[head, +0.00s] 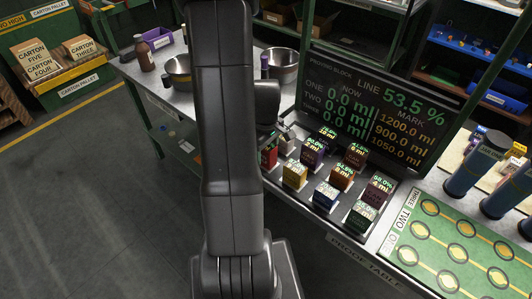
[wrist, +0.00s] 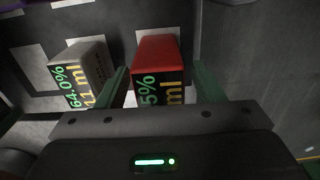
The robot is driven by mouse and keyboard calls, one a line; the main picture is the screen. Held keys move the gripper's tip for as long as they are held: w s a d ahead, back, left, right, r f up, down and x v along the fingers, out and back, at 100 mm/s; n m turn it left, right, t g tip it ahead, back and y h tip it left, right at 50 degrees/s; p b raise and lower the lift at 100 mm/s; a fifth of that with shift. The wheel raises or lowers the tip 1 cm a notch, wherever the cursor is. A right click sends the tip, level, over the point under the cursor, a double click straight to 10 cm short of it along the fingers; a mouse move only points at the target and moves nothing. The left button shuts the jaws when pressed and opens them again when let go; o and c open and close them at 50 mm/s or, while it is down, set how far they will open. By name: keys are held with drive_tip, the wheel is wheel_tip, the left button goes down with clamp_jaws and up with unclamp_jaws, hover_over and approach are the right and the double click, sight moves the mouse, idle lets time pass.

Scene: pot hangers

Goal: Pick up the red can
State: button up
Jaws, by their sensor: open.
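The red can (wrist: 158,48) is a box-shaped block with a dark label in green and yellow print; part of the label is cut off by my gripper's body. It stands on the dark pricing board. My gripper (wrist: 161,72) is open, with one finger on each side of the red can's near end. I cannot tell whether either finger touches it. In the head view the red can (head: 268,157) shows at the right edge of my arm, which hides part of it and most of my gripper.
A grey can (wrist: 85,65) stands just left of the red one in the wrist view. A yellow can (head: 294,175) and several others stand close by on the board. A display panel (head: 380,95) rises behind them. Steel bowls (head: 281,62) stand farther back.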

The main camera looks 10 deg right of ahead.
drive_tip(key=shift+c, duration=0.4)
drive_tip(key=c, duration=1.2)
drive_tip(key=shift+o, duration=0.2)
